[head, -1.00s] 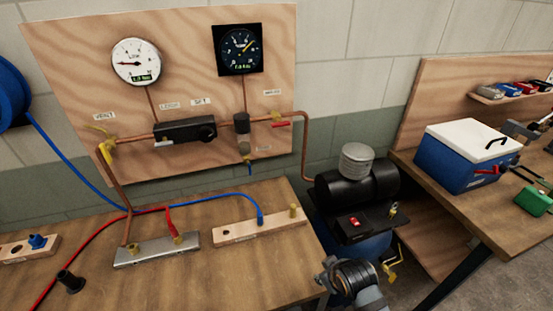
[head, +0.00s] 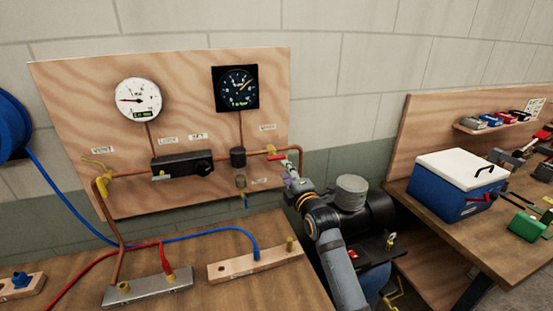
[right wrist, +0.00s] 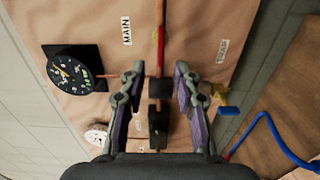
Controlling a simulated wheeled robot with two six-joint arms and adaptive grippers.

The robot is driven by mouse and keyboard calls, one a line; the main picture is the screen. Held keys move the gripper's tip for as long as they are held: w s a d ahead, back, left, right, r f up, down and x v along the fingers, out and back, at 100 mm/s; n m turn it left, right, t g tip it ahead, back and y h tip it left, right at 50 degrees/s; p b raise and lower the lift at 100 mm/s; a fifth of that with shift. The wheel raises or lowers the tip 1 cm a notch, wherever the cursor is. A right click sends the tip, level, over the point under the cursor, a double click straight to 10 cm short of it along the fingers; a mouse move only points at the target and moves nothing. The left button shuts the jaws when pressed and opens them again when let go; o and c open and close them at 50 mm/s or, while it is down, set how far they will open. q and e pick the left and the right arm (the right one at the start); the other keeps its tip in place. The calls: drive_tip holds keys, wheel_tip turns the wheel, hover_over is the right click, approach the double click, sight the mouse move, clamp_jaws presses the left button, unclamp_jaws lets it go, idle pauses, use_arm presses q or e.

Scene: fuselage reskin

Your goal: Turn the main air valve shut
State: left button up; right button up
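The main air valve (head: 277,156) is on the copper pipe at the right of the plywood board, under the black square gauge. Its red lever lies along the pipe in the head view; the lever also shows in the right wrist view (right wrist: 161,45) beside the MAIN label (right wrist: 126,30). My right gripper (head: 289,172) is just below and right of the lever. In the right wrist view the right gripper (right wrist: 158,76) has its fingers spread, with the pipe line and lever between and beyond them. I cannot tell if they touch it. My left gripper is out of view.
The black gauge (right wrist: 72,72), regulator (head: 238,157) and a yellow drain valve (right wrist: 218,94) are close by. The compressor (head: 365,212) stands below right, behind my right arm. The bench (head: 205,295) holds hoses and fitting blocks. A blue cooler (head: 450,195) stands on the right bench.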

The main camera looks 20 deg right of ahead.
sight(276, 157)
drive_tip(key=w+p, duration=0.2)
drive_tip(key=w, duration=0.8)
drive_tip(key=shift+a+p, duration=0.15)
drive_tip(key=shift+p, duration=0.2)
drive_tip(key=shift+f, duration=0.1)
clamp_jaws()
